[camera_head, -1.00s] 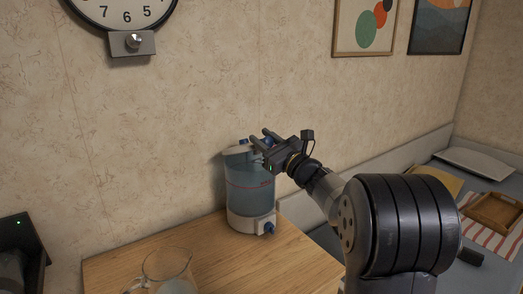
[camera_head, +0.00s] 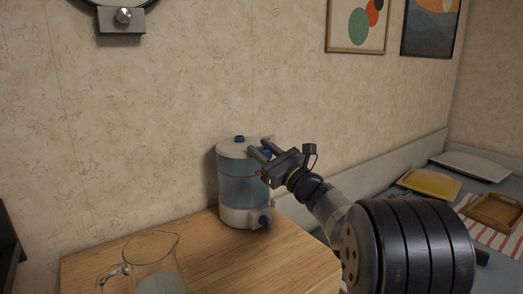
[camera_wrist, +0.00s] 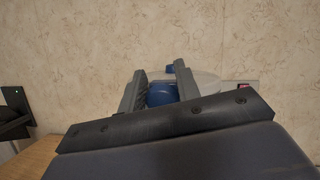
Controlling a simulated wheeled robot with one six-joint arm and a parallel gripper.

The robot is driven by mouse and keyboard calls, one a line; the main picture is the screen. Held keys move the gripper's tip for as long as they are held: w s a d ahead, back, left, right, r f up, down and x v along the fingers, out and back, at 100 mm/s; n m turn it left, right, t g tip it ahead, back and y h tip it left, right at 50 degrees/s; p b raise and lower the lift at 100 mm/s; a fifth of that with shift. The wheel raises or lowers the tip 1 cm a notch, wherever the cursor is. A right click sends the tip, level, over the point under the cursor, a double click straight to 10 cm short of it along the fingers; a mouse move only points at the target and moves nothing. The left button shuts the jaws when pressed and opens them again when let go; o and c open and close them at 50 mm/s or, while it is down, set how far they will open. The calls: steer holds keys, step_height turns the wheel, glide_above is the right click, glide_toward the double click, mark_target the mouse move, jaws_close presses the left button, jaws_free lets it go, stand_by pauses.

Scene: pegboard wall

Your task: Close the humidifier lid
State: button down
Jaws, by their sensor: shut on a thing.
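The humidifier (camera_head: 240,187) stands upright on the wooden table, a clear bluish tank on a white base with a blue tap at its lower right. Its white lid (camera_head: 232,150) lies across the top and looks about level; a blue knob (camera_head: 239,139) stands at its far side. My gripper (camera_head: 262,150) is at the lid's right edge, shut on a blue part (camera_wrist: 160,94) that sits between its fingers in the wrist view. The lid also shows in the wrist view (camera_wrist: 200,80). The fingers hide the lid's right edge, so I cannot tell whether a gap remains there.
A glass jug (camera_head: 155,262) stands on the table (camera_head: 215,262) at the front left. The wall is close behind the humidifier. To the right lie a yellow cushion (camera_head: 430,184) and a wooden tray (camera_head: 494,211).

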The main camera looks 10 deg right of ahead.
steer(key=shift+d+f, duration=0.1)
steer(key=shift+f, duration=0.65)
steer(key=shift+w, duration=0.1)
steer(key=c, duration=1.1)
jaws_free()
steer(key=shift+o, duration=0.2)
steer(key=shift+d+f, duration=0.1)
steer(key=shift+r, duration=0.2)
steer(key=shift+r, duration=0.15)
steer(key=v, duration=1.1)
